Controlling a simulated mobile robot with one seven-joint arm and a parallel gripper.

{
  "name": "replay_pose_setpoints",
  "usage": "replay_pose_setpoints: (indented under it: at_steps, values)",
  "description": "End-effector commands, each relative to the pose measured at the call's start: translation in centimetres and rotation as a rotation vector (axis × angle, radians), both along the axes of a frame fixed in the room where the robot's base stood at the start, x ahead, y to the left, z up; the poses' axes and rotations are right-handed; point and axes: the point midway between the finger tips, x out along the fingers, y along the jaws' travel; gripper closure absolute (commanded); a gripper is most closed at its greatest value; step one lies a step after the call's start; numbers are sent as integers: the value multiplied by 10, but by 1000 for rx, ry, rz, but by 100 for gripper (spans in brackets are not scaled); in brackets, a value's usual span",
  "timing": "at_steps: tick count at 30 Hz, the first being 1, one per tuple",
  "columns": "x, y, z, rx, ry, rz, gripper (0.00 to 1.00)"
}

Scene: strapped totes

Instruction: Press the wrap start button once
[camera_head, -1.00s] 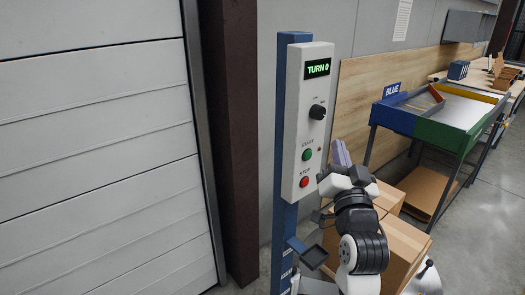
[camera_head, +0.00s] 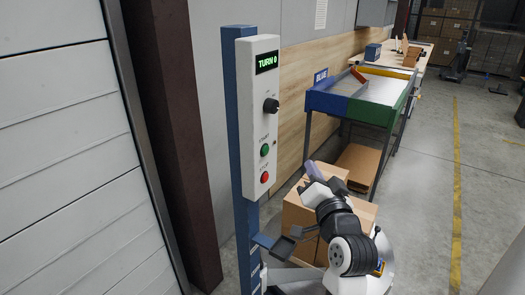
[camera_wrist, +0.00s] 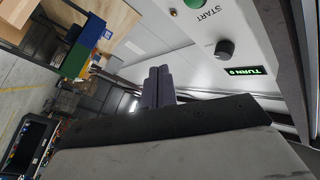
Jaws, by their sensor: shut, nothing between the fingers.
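The white control box (camera_head: 256,116) is mounted on a blue post (camera_head: 240,160). Its green start button (camera_head: 264,149) sits below a black knob (camera_head: 270,105) and above a red stop button (camera_head: 264,176). The display (camera_head: 266,61) reads "TURN 0". My gripper (camera_head: 310,166) is shut and empty, to the right of the box and apart from it, level with the lower buttons. In the wrist view the shut fingers (camera_wrist: 158,86) point up, with the green button (camera_wrist: 194,3) cut off at the top edge beside the word START.
Cardboard boxes (camera_head: 318,216) stand behind my arm. A small dark tray (camera_head: 284,245) juts from the post's lower part. A sorting table with blue and green sides (camera_head: 333,105) stands further back. A white ribbed door (camera_head: 65,160) and brown column (camera_head: 177,130) are at left.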

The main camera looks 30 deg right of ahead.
Motion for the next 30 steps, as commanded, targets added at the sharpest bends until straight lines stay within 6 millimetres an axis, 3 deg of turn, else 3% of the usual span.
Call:
replay_pose_setpoints:
  at_steps: [8, 21, 30]
  values:
    - [14, 6, 2, 0, 1, 3, 100]
    - [69, 29, 2, 1, -1, 4, 100]
    - [82, 34, 0, -1, 0, 1, 100]
